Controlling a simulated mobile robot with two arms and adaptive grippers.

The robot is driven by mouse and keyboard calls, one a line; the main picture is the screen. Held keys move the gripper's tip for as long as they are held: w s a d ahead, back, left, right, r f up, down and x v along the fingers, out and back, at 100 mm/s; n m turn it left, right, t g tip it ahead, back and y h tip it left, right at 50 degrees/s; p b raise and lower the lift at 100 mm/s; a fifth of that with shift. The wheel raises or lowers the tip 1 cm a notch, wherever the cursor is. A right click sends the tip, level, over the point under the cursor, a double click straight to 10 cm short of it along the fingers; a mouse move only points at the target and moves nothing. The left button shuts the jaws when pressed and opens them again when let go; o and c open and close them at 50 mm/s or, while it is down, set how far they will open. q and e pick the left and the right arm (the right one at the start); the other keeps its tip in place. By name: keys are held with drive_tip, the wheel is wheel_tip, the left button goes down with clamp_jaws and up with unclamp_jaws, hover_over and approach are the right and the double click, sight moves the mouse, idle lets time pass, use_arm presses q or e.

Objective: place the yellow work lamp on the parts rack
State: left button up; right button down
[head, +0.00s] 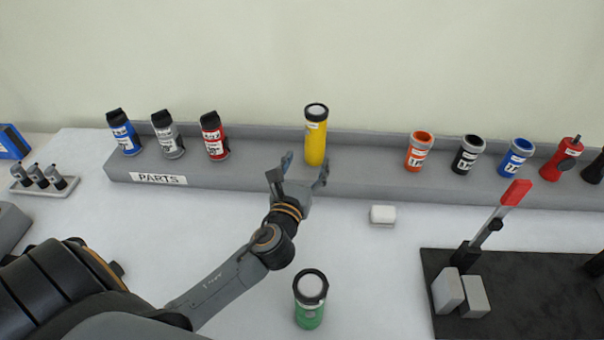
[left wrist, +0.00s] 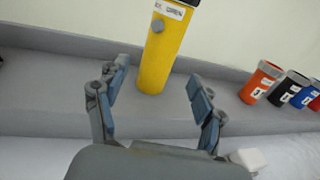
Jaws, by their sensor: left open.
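The yellow work lamp (head: 316,140) stands upright on the grey parts rack (head: 260,178), near the middle of its length. It also shows in the left wrist view (left wrist: 165,52), beyond the fingertips, with its top cut off by the frame. My left gripper (head: 305,168) is open and empty, just in front of the lamp. In the left wrist view the open fingers (left wrist: 158,92) are spread to either side of the lamp's lower end, with gaps on both sides. My right gripper is not in view.
Blue, grey and red bottles (head: 213,137) stand on the rack's left part. Orange (head: 418,152), black and blue cups and red items stand on its right. A green lamp (head: 310,300) stands on the table in front. A white block (head: 382,215) and a black clamp base (head: 520,290) lie right.

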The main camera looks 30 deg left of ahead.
use_arm(q)
drive_tip(key=shift+v, duration=1.75)
